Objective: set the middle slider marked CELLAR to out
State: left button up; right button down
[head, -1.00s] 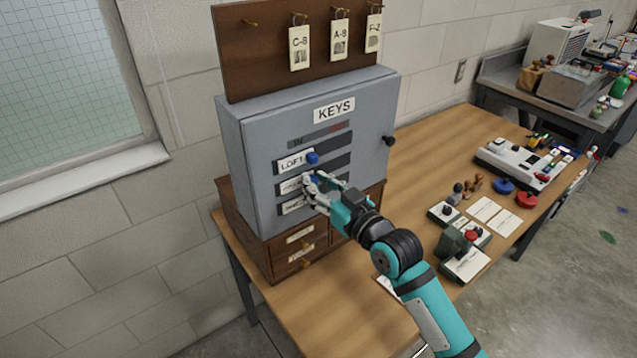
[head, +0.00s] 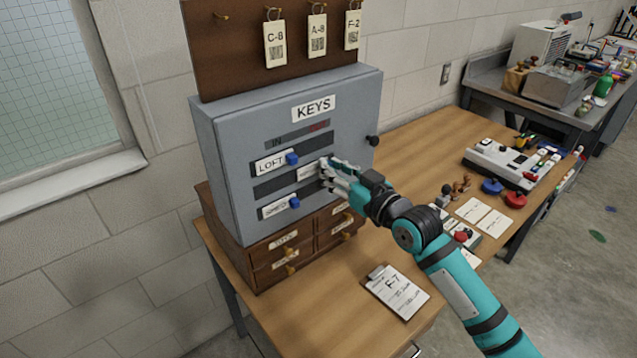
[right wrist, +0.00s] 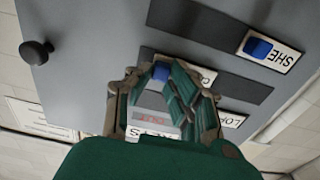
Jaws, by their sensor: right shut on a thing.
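The grey key cabinet (head: 225,150) has three slots with sliders, each a white label and a blue knob. The middle slider's label (head: 308,172) sits to the right of the other two, with dark slot showing on its left. My right gripper (head: 328,172) is shut on the middle slider's blue knob, which shows between the fingers in the right wrist view (right wrist: 160,71). The fingers hide most of it in the head view. The LOFT slider (head: 271,164) above and the bottom slider (head: 274,208) stand at the left. My left gripper is not in view.
A strip above the slots reads IN at left, with a red mark (head: 318,126) at right. A black door knob (head: 373,141) sticks out at the cabinet's right. Wooden drawers (head: 270,262) stand below. A clipboard (head: 397,292) lies on the table in front.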

jog(key=shift+w+d+r, duration=0.15)
jog(key=shift+w+d, duration=0.05)
jog(key=shift+d, duration=0.05)
jog(key=c, duration=1.2)
grip_release()
jog(key=shift+w+d, duration=0.15)
jog(key=shift+d, duration=0.05)
jog(key=shift+c, duration=0.2)
jog(key=v, duration=1.2)
jog(key=shift+a, duration=0.1)
